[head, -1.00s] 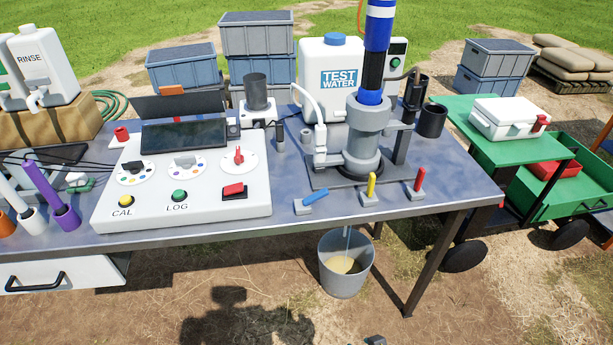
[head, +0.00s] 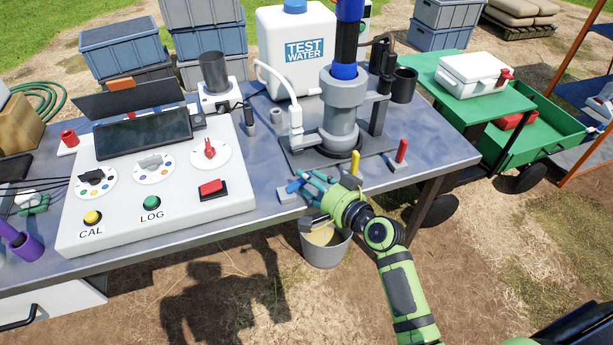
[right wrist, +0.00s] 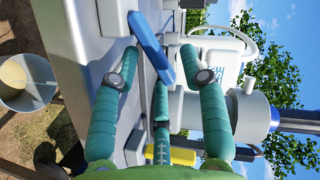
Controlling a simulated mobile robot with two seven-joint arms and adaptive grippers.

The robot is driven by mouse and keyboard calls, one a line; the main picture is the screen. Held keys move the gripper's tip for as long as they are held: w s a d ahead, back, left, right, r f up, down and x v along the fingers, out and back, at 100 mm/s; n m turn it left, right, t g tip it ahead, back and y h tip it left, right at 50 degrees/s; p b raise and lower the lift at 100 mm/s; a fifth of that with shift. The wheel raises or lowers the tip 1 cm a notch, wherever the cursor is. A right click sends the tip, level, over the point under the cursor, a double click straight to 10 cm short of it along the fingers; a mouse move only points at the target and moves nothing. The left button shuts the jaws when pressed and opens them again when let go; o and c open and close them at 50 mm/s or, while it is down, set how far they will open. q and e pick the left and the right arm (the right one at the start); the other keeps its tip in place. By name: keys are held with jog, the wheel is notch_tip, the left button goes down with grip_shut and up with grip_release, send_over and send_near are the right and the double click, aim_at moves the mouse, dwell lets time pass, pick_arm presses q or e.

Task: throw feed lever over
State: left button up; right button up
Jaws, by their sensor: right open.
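Three small levers stand along the front edge of the metal bench: a blue lever (head: 293,187), a yellow lever (head: 354,161) and a red lever (head: 402,150). The blue one lies low and slanted, while the yellow and red ones stand up. I see no label telling which is the feed lever. My right gripper (head: 307,183) is open at the blue lever and partly covers it. In the right wrist view the blue lever (right wrist: 151,47) runs between the spread green fingertips; contact is unclear. The yellow lever (right wrist: 182,156) is lower in that view. My left gripper is out of view.
The grey pump stand (head: 341,125) rises just behind the levers. A white control panel (head: 130,225) fills the bench to the left. A bucket (head: 325,249) with cloudy liquid stands on the ground below the bench edge. A green cart (head: 560,125) is at the right.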

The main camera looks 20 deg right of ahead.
jog(key=shift+w+a, duration=0.15)
jog(key=shift+w, duration=0.3)
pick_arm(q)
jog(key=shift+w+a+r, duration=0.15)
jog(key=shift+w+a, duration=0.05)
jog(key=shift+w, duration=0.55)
pick_arm(e)
jog(key=shift+w+a+f, duration=0.1)
jog(key=shift+w+f, duration=0.05)
jog(key=shift+w, duration=0.1)
grip_shut()
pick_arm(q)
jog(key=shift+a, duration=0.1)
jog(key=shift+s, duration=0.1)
